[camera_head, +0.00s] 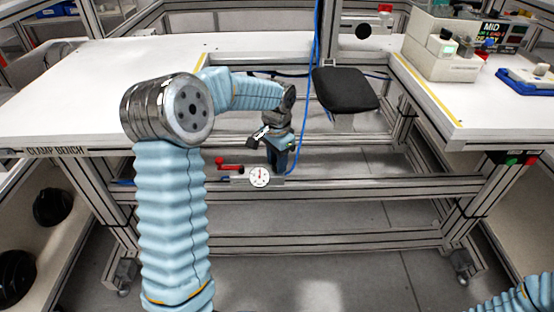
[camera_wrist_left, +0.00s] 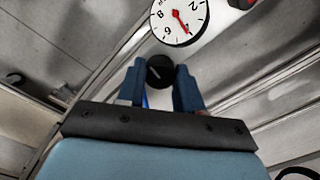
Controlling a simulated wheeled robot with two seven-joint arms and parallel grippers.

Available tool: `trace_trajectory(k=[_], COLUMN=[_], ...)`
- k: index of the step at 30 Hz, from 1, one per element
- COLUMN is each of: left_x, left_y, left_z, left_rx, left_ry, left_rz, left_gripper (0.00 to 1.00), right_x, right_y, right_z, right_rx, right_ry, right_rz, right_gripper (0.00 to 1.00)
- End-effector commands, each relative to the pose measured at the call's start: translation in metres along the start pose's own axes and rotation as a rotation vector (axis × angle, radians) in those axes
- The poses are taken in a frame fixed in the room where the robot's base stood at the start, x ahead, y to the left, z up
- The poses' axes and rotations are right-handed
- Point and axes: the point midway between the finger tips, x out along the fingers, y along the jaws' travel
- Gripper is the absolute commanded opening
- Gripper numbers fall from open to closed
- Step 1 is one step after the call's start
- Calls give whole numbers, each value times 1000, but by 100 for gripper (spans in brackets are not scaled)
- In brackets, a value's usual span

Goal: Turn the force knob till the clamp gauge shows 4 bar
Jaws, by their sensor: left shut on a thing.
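The round white clamp gauge (camera_head: 260,177) faces me on the bench's front rail; its needle is too small to read there. In the left wrist view the gauge (camera_wrist_left: 180,20) is partly cut off at the top; its red needle points to the lower right, near a digit that looks like 4. The black force knob (camera_wrist_left: 160,71) has a light line on its face. My left gripper (camera_wrist_left: 160,86) has its two blue fingers on either side of the knob, shut on it. In the head view this gripper (camera_head: 280,156) is just above the gauge and hides the knob. My right gripper is out of view.
A red lever (camera_head: 230,167) is left of the gauge. A blue hose (camera_head: 316,60) hangs behind my left gripper, and a black pad (camera_head: 345,90) is to its right. The white clamp bench (camera_head: 60,90) is mostly clear. Dark helmet shells (camera_head: 52,206) lie at lower left.

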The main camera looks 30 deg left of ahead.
Motion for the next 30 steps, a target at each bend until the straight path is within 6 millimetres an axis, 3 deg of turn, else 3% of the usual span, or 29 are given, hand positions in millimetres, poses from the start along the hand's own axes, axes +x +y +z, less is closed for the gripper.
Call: trace_trajectory(k=[9, 26, 27, 30], left_x=[0, 0, 0, 0], left_y=[0, 0, 0, 0], left_z=[0, -1, -1, 0], left_rx=[-135, -166, -166, -165], left_ry=[1, 2, 2, 2], left_rz=[-1, -1, -1, -1], left_gripper=[5, 5, 42, 57], right_x=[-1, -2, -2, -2], right_y=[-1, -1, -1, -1], right_z=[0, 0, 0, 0], right_rx=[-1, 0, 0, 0], right_ry=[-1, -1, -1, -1], right_rz=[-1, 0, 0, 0], right_gripper=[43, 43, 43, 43])
